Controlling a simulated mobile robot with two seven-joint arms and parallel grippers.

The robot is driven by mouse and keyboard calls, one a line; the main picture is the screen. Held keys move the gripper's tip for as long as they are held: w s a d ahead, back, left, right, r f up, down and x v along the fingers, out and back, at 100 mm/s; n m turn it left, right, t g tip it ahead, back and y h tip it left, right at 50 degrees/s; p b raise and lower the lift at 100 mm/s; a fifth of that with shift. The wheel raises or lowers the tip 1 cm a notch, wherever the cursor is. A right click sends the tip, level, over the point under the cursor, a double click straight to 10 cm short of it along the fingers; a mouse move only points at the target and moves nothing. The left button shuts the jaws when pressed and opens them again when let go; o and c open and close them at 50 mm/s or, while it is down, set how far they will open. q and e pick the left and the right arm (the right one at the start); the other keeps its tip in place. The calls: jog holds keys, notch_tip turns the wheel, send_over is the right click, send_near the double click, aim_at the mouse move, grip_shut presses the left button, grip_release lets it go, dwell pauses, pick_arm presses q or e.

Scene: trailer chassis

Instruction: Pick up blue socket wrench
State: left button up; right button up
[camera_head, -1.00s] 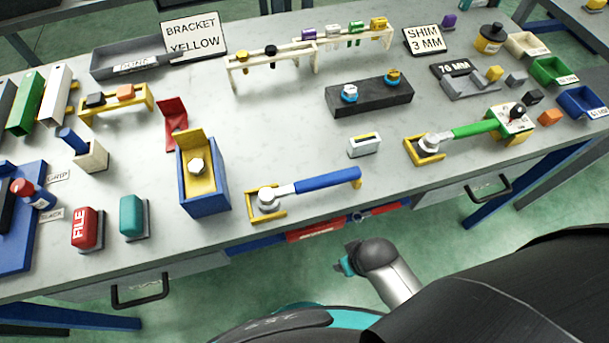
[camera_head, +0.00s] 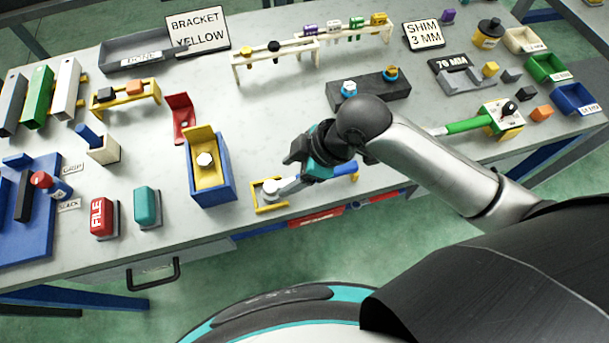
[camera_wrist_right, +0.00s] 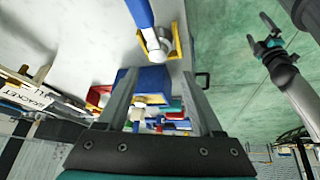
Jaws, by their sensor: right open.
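The blue socket wrench (camera_head: 345,171) lies near the front edge of the workbench, its round silver head (camera_head: 271,187) in a yellow cradle (camera_head: 258,207). My right gripper (camera_head: 298,158) is over the wrench and hides the middle of its handle. In the right wrist view its two fingers (camera_wrist_right: 158,76) are apart with nothing gripped. There the wrench's blue handle (camera_wrist_right: 140,12) and head (camera_wrist_right: 158,42) show beyond the fingertips, near the top.
A blue box with a yellow bracket (camera_head: 224,177) stands left of the cradle. A black block with two fittings (camera_head: 395,88) is behind my right arm. A green-handled wrench (camera_head: 468,125) lies to the right.

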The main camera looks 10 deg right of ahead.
jog(key=w+d+r+n+g, duration=0.3)
jog(key=d+r+n, duration=0.1)
jog(key=d, duration=0.6)
jog(key=shift+h, duration=0.3)
jog(key=x, duration=0.9)
jog(key=shift+w+f, duration=0.2)
jog(key=shift+f, duration=0.05)
jog(key=shift+x, duration=2.6)
jog(key=shift+d, duration=0.1)
grip_shut()
